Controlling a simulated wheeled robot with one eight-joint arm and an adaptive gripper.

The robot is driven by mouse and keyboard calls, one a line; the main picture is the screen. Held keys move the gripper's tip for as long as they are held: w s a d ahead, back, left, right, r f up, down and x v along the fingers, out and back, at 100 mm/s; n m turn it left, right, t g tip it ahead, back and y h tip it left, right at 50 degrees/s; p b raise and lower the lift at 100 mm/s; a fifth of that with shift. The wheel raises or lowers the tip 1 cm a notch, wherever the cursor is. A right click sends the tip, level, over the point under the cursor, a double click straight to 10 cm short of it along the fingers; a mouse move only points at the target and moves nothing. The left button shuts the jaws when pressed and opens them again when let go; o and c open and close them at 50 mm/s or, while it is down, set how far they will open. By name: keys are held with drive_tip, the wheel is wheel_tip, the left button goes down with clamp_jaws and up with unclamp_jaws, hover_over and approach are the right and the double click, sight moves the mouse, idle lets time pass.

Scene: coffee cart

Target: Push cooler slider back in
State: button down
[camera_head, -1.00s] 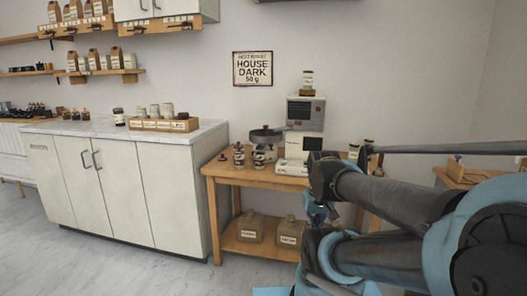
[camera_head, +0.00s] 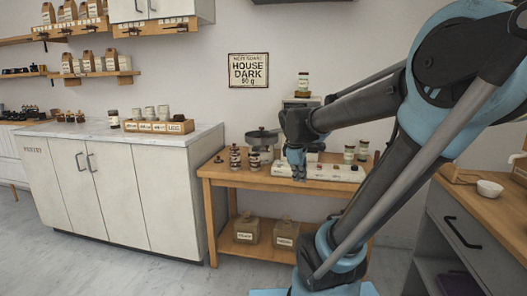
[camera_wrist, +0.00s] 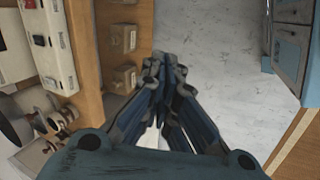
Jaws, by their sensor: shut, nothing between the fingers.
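The cooler is probably the dark round pan (camera_head: 262,140) on the wooden table (camera_head: 225,172), left of the roaster. I cannot make out its slider in any view. In the head view, my arm hides most of the roaster, and its white base (camera_head: 335,172) shows with dark knobs. My gripper (camera_head: 298,177) points down in front of that base, right of the pan, and appears apart from both. In the wrist view, my gripper (camera_wrist: 166,68) is shut and empty, over the table's front side. The white base (camera_wrist: 55,45) and part of a grey pan (camera_wrist: 14,120) lie left of it.
Several small jars (camera_head: 235,158) stand at the table's left front. Other jars (camera_head: 363,150) stand at its right back. Labelled boxes (camera_head: 247,229) sit on the lower shelf. A counter with a white bowl (camera_head: 489,188) is at right. The floor in front is clear.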

drive_tip(key=w+a+r+n+t, duration=0.1)
drive_tip(key=w+a+r+n, duration=0.1)
drive_tip(key=w+a+n, duration=0.3)
drive_tip(key=w+a+r+n+t+h, duration=0.1)
drive_tip(key=w+a+n, duration=0.4)
drive_tip(key=w, duration=0.9)
drive_tip(key=w+a+r+n+t, duration=0.2)
drive_tip(key=w+a+n, duration=0.3)
drive_tip(key=w+n, duration=0.3)
drive_tip(key=shift+w+a+r, duration=0.4)
drive_tip(key=shift+w+r, duration=0.25)
drive_tip(key=shift+r, duration=0.15)
drive_tip(key=w+d+r+x, duration=0.1)
drive_tip(key=r+x, duration=0.1)
drive_tip(key=x, duration=1)
drive_tip(key=shift+w+d+f, duration=0.25)
drive_tip(key=shift+w+f, duration=0.05)
drive_tip(key=shift+w, duration=0.35)
drive_tip(key=shift+w+d, duration=0.25)
drive_tip(key=shift+w, duration=0.55)
drive_tip(key=shift+w+d, duration=0.25)
drive_tip(key=shift+w, duration=0.6)
drive_tip(key=shift+w+d, duration=0.2)
drive_tip(key=shift+w, duration=0.6)
